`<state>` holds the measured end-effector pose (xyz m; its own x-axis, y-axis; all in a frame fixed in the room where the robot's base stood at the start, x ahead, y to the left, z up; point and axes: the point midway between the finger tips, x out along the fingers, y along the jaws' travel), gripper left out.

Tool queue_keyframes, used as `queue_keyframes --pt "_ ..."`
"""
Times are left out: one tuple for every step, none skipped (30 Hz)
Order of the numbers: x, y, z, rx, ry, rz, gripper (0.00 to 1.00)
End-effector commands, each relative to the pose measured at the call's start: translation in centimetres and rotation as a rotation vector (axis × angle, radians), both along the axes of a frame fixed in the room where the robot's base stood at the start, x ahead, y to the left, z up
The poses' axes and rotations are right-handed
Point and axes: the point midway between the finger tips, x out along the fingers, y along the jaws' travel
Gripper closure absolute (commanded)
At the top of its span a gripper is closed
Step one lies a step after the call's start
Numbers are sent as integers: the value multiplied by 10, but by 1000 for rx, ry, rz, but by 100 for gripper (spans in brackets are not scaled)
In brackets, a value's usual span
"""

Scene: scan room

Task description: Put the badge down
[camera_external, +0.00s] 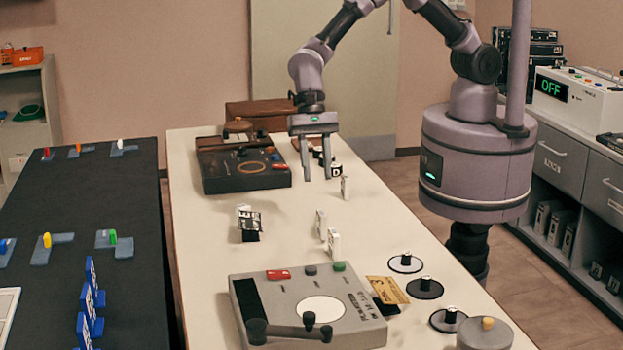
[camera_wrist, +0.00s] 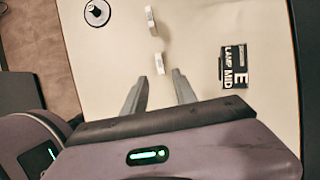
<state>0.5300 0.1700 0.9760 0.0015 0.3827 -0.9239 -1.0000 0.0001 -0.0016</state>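A tan card with dark print, which looks like the badge (camera_external: 388,290), lies tilted against the right side of a grey console (camera_external: 307,305) in the external view, with a dark piece beside it. I cannot tell whether it sits in a slot. My gripper (camera_external: 318,172) hangs fingers-down above the middle of the cream table (camera_external: 285,228), well behind the card. In the wrist view my gripper (camera_wrist: 158,90) has its fingers apart with nothing between them. The card is not in the wrist view.
Small white upright blocks (camera_external: 334,243) and a black-and-white labelled block (camera_external: 250,226) stand mid-table; the labelled block also shows in the wrist view (camera_wrist: 234,67). Round black-knobbed discs (camera_external: 425,288) line the right edge. A dark case (camera_external: 243,163) lies behind.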

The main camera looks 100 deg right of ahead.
Motion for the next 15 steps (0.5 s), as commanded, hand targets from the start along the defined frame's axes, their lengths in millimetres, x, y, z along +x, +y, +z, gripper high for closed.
queue_keyframes --pt "0 -3 7 0 0 -1 66" --pt "0 -4 9 0 0 0 66" --pt "0 -5 11 0 1 0 66" --pt "0 -5 12 0 1 0 66" --pt "-1 -5 13 0 1 0 66" --pt "-1 -6 13 0 1 1 66" --pt "-1 -6 14 -1 -2 4 66" --pt "-1 -7 19 -2 -10 11 66" --pt "-4 -10 31 -4 -31 31 66" --pt "-6 -13 45 -8 -59 58 66" --pt "-11 -19 63 -15 -94 93 66" --pt "-22 -28 92 -28 -152 156 66" --pt "-33 -35 115 -43 -202 211 66" --pt "-47 -44 138 -61 -255 271 66" --pt "-69 -55 166 -92 -325 354 66"
